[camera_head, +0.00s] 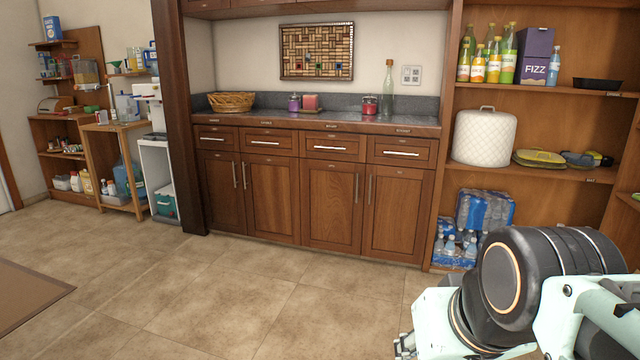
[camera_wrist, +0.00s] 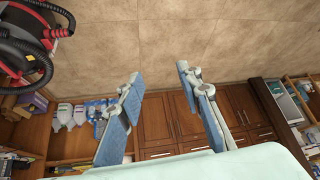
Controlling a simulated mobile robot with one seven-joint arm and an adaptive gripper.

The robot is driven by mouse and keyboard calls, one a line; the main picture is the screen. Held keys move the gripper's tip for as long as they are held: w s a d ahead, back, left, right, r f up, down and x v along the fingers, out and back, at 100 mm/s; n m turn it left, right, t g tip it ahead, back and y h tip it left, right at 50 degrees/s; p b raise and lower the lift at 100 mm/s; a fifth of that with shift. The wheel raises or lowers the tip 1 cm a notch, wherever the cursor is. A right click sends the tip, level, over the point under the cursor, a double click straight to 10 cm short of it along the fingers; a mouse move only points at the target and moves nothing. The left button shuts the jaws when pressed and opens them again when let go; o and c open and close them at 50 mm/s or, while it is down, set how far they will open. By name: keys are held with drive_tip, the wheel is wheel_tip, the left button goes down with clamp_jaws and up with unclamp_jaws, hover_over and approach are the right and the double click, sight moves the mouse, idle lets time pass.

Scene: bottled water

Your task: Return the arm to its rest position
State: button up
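My gripper (camera_wrist: 158,74) shows in the wrist view with its two blue-padded fingers spread apart. Nothing is between them; the tan floor and the wooden cabinet show in the gap. In the head view my arm fills the lower right corner, and the gripper itself is mostly cut off or hidden there. Packs of bottled water stand on the lowest part of the right shelf unit in the head view: one blue pack (camera_head: 484,210) is behind and above a front pack (camera_head: 455,252). My arm covers part of the area beside them.
A wooden cabinet (camera_head: 305,200) with a dark counter stands ahead. The shelf unit (camera_head: 560,185) on the right holds a white quilted cover (camera_head: 484,137) and bottles. A red and black vacuum (camera_wrist: 27,45) is close at the wrist view's upper left. The floor (camera_head: 215,295) is clear.

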drive_tip(key=s+f+g, duration=0.1)
drive_tip(key=s+f, duration=0.2)
drive_tip(key=f, duration=0.1)
wheel_tip(320, 180, up, 39)
drive_tip(key=p, duration=3.8)
drive_tip(key=shift+w+a+f, duration=0.15)
drive_tip(key=shift+w+a, duration=0.1)
drive_tip(key=shift+a, duration=0.1)
